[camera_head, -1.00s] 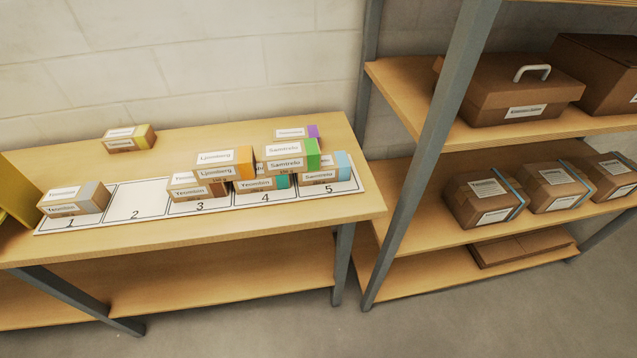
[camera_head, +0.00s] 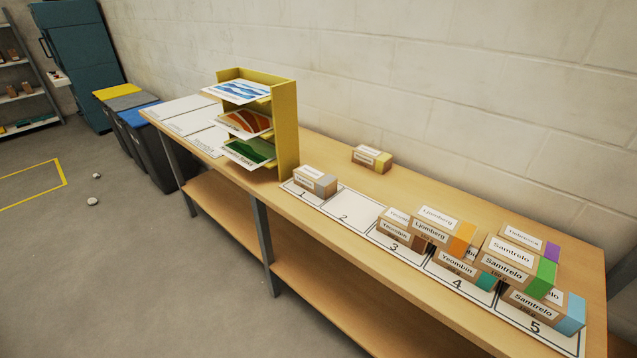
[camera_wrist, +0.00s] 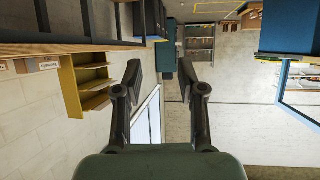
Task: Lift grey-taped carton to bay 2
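The grey-taped carton (camera_head: 315,182) sits in bay 1 of the white numbered strip on the table, beside the yellow rack. Bay 2 (camera_head: 345,214) is a bare marked rectangle just right of it. My gripper (camera_wrist: 159,80) shows in the wrist view with its two dark fingers spread apart and nothing between them. It is well away from the table. My gripper is not visible in the head view.
Bays 3 to 5 hold several stacked cartons with coloured tape (camera_head: 430,231). A yellow-taped carton (camera_head: 372,158) stands behind the strip. The yellow rack (camera_head: 284,125) holds printed sheets. Bins (camera_head: 150,142) stand at the table's far end. Open floor (camera_head: 120,260) lies in front.

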